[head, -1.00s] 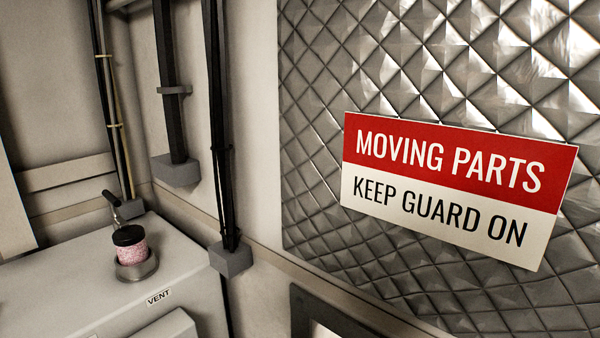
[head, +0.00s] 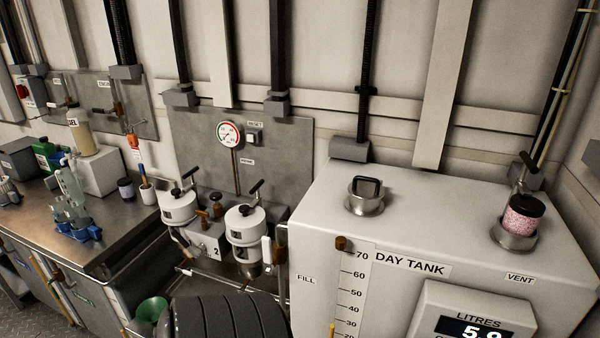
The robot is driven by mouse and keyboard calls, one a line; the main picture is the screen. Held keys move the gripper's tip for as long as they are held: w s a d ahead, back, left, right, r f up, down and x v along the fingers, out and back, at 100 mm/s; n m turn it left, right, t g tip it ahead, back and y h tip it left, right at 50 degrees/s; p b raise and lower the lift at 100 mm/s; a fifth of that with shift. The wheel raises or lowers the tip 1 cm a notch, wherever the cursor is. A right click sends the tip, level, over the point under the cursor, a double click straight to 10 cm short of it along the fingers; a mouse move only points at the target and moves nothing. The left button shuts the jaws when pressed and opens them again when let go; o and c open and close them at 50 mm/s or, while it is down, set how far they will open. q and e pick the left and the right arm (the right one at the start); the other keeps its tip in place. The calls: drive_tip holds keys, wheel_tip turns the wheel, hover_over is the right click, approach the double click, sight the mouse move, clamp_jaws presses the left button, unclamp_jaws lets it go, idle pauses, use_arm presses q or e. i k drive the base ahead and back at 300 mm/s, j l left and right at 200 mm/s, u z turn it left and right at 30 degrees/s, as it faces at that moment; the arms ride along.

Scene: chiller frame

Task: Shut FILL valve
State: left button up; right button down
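The FILL label (head: 306,280) is on the front of the white day tank (head: 420,215), near its left edge. Just left of it, a small pale and brass fitting (head: 268,250) stands between the tank and the filter housings. I cannot tell whether this fitting is the FILL valve, or how any handle on it is turned. Neither of my grippers shows in the head view.
Two white filter housings with black T-handles (head: 245,225) stand left of the tank under a gauge (head: 229,134). A filler cap (head: 365,195) and a pink-bead breather (head: 522,215) are on the tank. A cluttered bench (head: 110,225) fills the left.

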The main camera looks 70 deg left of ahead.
sight(266, 242)
drive_tip(key=u, duration=2.4)
